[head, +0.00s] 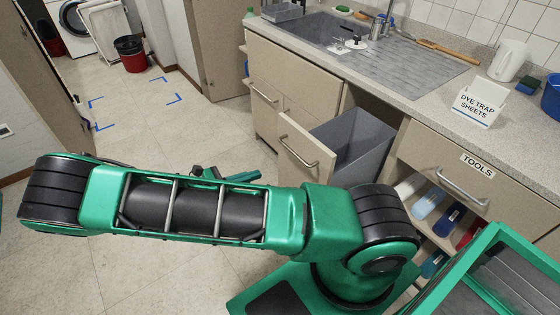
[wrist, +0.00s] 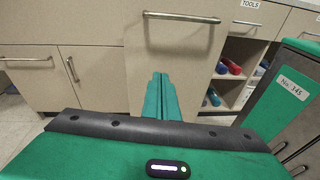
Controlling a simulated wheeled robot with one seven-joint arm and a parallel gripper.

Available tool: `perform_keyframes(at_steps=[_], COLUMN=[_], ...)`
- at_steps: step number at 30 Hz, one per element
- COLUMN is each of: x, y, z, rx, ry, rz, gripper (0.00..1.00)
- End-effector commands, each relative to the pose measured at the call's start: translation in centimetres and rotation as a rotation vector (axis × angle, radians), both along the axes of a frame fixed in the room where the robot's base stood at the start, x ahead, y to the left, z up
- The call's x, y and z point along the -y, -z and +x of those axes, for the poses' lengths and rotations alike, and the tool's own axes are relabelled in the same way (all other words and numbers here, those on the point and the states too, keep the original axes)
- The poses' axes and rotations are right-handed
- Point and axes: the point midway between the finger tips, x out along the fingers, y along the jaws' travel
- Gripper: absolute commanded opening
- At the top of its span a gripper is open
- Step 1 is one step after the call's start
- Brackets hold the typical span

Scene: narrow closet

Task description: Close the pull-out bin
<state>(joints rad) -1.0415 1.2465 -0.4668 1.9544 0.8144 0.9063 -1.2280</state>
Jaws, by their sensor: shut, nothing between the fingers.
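The pull-out bin (head: 358,140) is a grey tub behind a beige front panel (head: 306,158) with a bar handle (head: 298,152). It stands pulled out from under the counter, open at the top. In the wrist view the front panel (wrist: 174,55) faces me, its handle (wrist: 181,17) near the top edge of the picture. My gripper (wrist: 160,77) is shut and empty, its green fingers pointing at the panel below the handle. In the head view my gripper (head: 245,176) shows partly behind my arm, left of the panel.
A counter (head: 445,100) with a sink runs above the cabinets. A drawer labelled TOOLS (head: 462,178) is right of the bin, above open shelves with bottles. Closed cabinet fronts (head: 281,100) are left of it. Tiled floor (head: 160,130) is clear on the left.

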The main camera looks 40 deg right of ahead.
Motion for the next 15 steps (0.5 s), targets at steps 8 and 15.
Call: perform_keyframes(at_steps=[8,15], x=[-1.2,0.1], y=[0.8,0.7], z=[0.4,0.5], rx=[-0.062,-0.070], ry=[-0.095,-0.101], rz=[-0.158,-0.177], gripper=[0.00,0.00])
